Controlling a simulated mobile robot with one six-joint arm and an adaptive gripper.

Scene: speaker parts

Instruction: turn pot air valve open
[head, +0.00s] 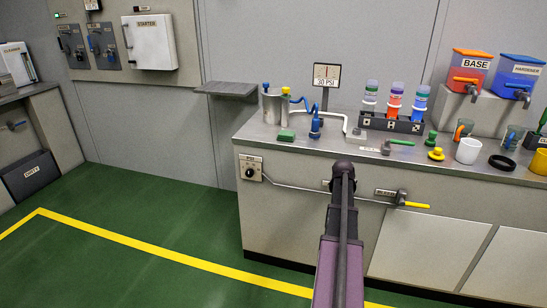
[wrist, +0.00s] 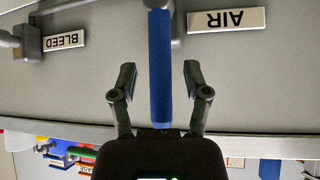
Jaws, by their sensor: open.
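The air valve's blue handle (wrist: 161,85) shows in the wrist view, running lengthwise between the fingers of my gripper (wrist: 159,73). The fingers are open, one on each side, with a visible gap to the handle. The AIR label (wrist: 229,19) is beside the handle and appears upside down. In the head view my arm hides the air valve and my gripper. The metal pot (head: 273,106) stands on the counter, with a blue and a yellow fitting at its top.
The bleed valve's yellow lever (head: 414,205) sticks out right of my arm on the cabinet front. Its BLEED label (wrist: 63,40) shows in the wrist view. The counter (head: 345,160) holds bottles and cups. The green floor (head: 130,240) at left is clear.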

